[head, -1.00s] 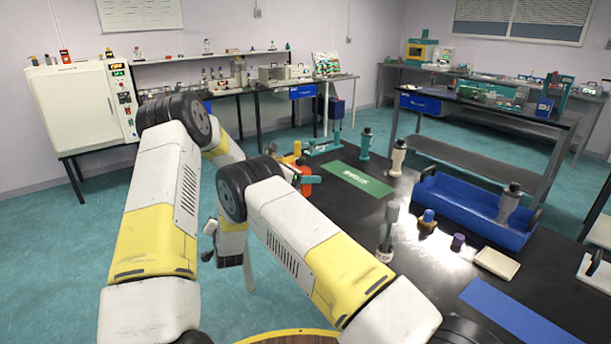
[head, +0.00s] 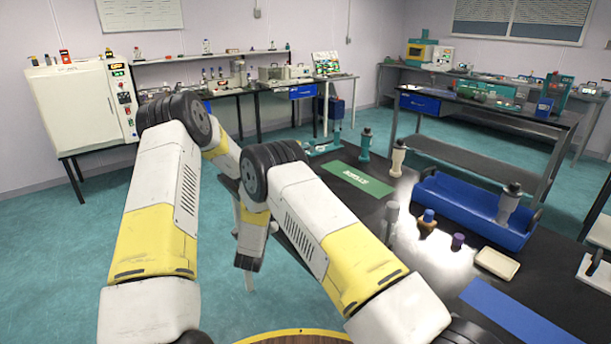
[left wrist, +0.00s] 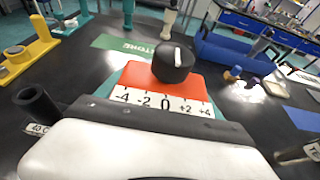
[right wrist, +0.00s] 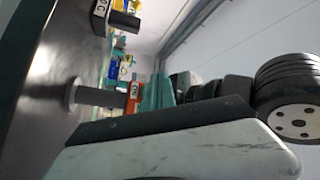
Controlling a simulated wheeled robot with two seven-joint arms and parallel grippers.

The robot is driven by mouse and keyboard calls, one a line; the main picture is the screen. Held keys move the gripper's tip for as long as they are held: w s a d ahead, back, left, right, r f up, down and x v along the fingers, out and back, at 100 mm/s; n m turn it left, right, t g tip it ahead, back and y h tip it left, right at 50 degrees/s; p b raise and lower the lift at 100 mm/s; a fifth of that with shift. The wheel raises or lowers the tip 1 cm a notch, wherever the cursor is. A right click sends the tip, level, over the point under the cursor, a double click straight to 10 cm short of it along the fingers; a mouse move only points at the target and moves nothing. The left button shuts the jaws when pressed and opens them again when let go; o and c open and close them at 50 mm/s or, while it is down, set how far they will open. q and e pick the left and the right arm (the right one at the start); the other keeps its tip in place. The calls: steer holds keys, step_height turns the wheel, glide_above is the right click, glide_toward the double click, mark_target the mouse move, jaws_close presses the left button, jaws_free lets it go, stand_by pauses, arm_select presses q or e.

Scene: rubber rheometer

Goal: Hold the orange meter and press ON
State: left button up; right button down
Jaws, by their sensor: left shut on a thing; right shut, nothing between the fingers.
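The orange meter (left wrist: 140,78) stands close in front of my left gripper (left wrist: 165,115) in the left wrist view. It has a black knob (left wrist: 174,62) with a white stripe and a white scale (left wrist: 165,102) from -4 to +4. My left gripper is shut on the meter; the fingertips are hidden. No ON mark is readable. In the right wrist view, turned on its side, my right gripper (right wrist: 160,112) is shut and empty, with its fingertips not clear. A small orange patch (right wrist: 133,98) and a teal piece (right wrist: 158,92) show beyond it.
A green mat (head: 357,179) and a blue tray (head: 455,205) lie on the black table. A grey post (head: 389,222), a blue-topped piece (head: 428,220) and a pale dish (head: 497,263) stand near the tray. A black tube (left wrist: 38,105) stands left of the meter.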

steer(key=shift+w+d, duration=0.65)
steer(key=shift+d, duration=0.2)
steer(key=shift+w+d, duration=0.6)
steer(key=shift+d, duration=0.2)
steer(key=shift+d, duration=0.1)
stand_by(0.7)
steer(key=shift+w+d, duration=0.25)
steer(key=shift+w+d, duration=0.15)
steer(key=shift+d, duration=0.1)
stand_by(0.6)
steer(key=shift+a, duration=0.1)
steer(key=shift+s+a, duration=0.45)
steer(key=shift+a, duration=0.05)
steer(key=s+a, duration=0.2)
steer(key=a, duration=0.1)
steer(key=s+a, duration=0.1)
steer(key=shift+s+a, duration=0.25)
steer(key=shift+a, duration=0.15)
